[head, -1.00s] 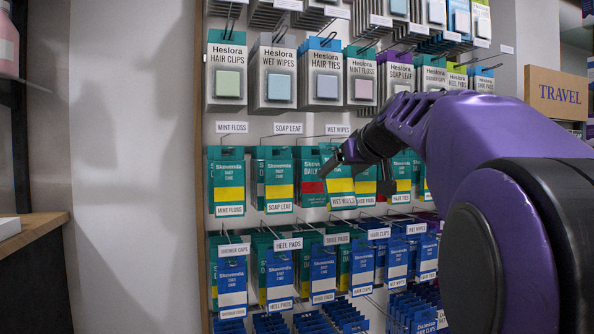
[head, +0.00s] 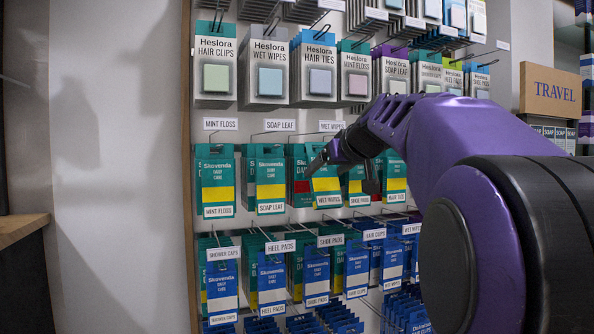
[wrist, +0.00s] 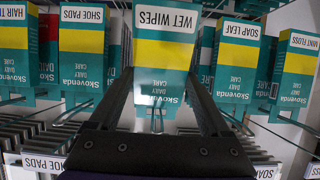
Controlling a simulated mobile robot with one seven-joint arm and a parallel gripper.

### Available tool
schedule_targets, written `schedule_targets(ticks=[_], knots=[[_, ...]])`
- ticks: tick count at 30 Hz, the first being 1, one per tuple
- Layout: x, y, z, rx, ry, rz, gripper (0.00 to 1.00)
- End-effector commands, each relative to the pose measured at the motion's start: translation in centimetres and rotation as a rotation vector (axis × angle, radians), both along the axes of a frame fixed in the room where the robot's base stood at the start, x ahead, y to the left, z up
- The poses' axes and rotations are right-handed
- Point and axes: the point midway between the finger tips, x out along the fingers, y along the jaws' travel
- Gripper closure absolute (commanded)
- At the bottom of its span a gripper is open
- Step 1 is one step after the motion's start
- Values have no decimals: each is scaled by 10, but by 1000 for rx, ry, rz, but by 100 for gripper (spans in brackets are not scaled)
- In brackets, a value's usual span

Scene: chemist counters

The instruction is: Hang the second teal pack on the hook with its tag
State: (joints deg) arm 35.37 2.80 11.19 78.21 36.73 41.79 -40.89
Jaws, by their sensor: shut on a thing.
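My gripper (head: 322,160) is shut on a teal and yellow Skovenda pack labelled WET WIPES (head: 326,186). In the wrist view the same pack (wrist: 166,50) appears upside down between the two fingers of my gripper (wrist: 160,88). The pack is slightly tilted in the head view and is in front of the teal row. The white WET WIPES tag (head: 332,126) is above it. A pack with a red band (head: 300,187) shows partly behind its left side. The hook under the tag is mostly hidden by the pack and gripper.
Teal SOAP LEAF packs (head: 270,180) and MINT FLOSS packs (head: 217,180) hang to the left. SHOE PADS packs (head: 357,187) hang close on the right. Grey Heslora packs (head: 318,75) hang above, and blue packs (head: 316,275) below. Bare wall is at far left.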

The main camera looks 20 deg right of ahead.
Motion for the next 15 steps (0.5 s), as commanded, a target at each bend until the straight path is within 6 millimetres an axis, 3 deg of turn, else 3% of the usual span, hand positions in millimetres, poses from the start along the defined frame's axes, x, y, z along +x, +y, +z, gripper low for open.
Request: schedule_targets(ticks=[14, 15], knots=[[0, 0, 0, 0, 0, 0, 73], [0, 0, 0, 0, 0, 0, 12]])
